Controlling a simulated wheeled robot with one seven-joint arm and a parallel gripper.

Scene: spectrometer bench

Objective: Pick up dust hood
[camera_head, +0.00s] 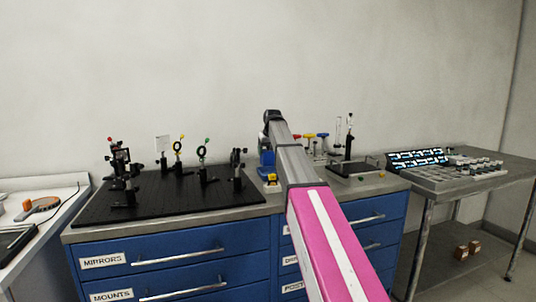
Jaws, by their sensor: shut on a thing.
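My arm reaches over the bench from the lower right, and its dark wrist is at the upper end. My gripper (263,143) points down under the wrist and is mostly hidden behind my arm, so its fingertips do not show clearly. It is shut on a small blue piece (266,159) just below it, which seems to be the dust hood. My arm covers part of this piece. I cannot tell whether its lower edge touches the things beneath it.
A black breadboard (165,203) with several optic mounts is on the left of the blue drawer bench (180,262). A small yellow-and-blue item (270,180) stands below the gripper. Coloured-handled tools (309,137) stand behind my arm. A side table (505,168) holds a lit panel (417,159).

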